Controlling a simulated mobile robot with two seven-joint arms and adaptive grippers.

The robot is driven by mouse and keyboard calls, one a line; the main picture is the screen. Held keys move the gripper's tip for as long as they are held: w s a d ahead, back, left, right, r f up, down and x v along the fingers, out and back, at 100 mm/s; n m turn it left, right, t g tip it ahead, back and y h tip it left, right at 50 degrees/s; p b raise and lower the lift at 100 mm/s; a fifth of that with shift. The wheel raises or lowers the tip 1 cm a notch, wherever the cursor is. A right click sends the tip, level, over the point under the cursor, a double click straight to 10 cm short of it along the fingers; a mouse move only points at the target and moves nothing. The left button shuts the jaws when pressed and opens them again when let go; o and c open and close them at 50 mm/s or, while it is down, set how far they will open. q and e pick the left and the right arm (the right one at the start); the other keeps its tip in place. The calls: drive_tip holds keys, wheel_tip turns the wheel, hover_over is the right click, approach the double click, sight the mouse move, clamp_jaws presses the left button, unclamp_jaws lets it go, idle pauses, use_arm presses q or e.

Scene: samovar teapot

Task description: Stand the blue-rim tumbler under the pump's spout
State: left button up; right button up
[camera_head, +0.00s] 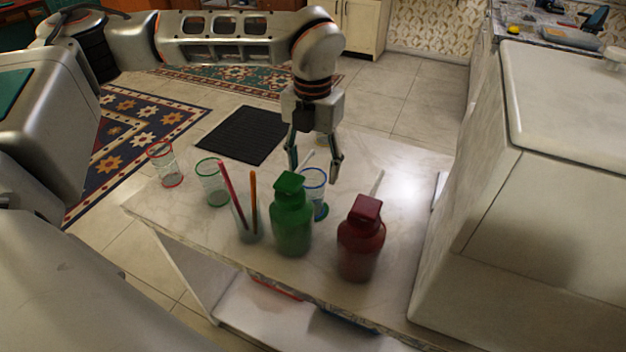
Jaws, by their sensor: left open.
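The blue-rim tumbler (316,184) is clear and stands upright on the marble counter, just behind and right of the green bottle (292,222), which hides part of it. My left gripper (313,174) points down from above with its fingers spread, one on each side of the tumbler's rim in this view. I cannot tell whether they touch it. The green bottle and the red bottle (361,242) have block-like tops. A thin pale piece like a spout (377,182) shows behind the red one, and another (307,158) behind the green one. My right gripper is not in view.
A red-rim tumbler (165,166) and a green-rim tumbler (212,184) stand to the left. A clear cup (246,226) with red and orange sticks is beside the green bottle. A black mat (244,135) lies behind. A large pale box-like unit (540,190) blocks the right.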

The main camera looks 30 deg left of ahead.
use_arm(q)
wheel_tip(320, 180, up, 6)
drive_tip(key=shift+r, duration=0.15)
idle(0.6)
